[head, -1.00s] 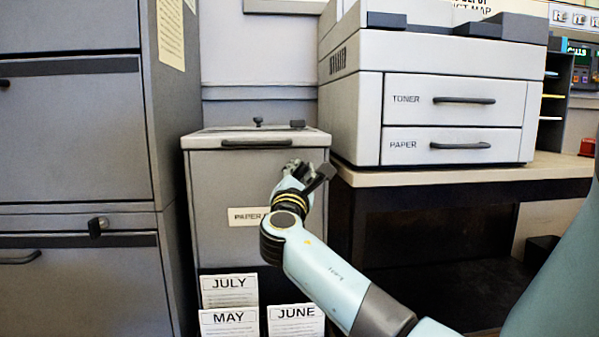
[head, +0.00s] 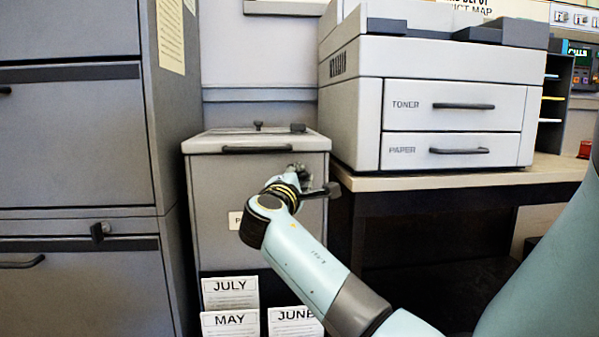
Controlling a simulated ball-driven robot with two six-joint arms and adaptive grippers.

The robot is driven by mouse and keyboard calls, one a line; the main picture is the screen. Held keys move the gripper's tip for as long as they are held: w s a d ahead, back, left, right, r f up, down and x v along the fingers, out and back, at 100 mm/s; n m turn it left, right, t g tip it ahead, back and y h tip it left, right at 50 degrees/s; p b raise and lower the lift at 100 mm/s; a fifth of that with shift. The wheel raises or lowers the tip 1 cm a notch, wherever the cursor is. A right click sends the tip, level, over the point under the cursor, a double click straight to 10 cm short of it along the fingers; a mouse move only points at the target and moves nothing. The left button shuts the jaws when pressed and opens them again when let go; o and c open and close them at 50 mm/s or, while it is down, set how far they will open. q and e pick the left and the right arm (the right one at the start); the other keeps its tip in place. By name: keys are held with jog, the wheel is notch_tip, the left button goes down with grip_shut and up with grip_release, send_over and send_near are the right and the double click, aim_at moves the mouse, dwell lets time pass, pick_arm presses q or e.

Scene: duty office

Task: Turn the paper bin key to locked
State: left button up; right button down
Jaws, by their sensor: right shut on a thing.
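The paper bin (head: 210,185) is a grey cabinet with a light lid and a dark handle (head: 257,149) along the lid's front edge. A label (head: 235,221) on its front is mostly covered by my right arm. My right gripper (head: 300,172) is at the upper right of the bin's front, just below the lid. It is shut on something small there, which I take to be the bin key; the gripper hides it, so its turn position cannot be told. My left gripper is not in view.
Paper cards marked July (head: 230,292), May and June stand at the bin's lower front. A grey filing cabinet (head: 75,140) is close on the left. A printer (head: 450,120) with toner and paper drawers stands on a desk (head: 460,178) to the right.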

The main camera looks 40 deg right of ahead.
jog(key=shift+m+g+y+p, duration=0.4)
jog(key=shift+m+p, duration=0.2)
jog(key=shift+m, duration=0.5)
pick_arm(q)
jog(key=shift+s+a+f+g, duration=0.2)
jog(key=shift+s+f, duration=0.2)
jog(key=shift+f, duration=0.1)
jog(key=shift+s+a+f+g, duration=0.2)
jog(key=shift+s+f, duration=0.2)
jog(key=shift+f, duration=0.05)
pick_arm(e)
jog(key=shift+m, duration=0.4)
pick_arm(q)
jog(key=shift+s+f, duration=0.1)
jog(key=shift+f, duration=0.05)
pick_arm(e)
jog(key=shift+f, duration=0.1)
jog(key=c, duration=1.4)
grip_release()
jog(key=shift+s, duration=0.1)
jog(key=v, duration=0.7)
jog(key=shift+s+a, duration=0.1)
jog(key=shift+a, duration=0.15)
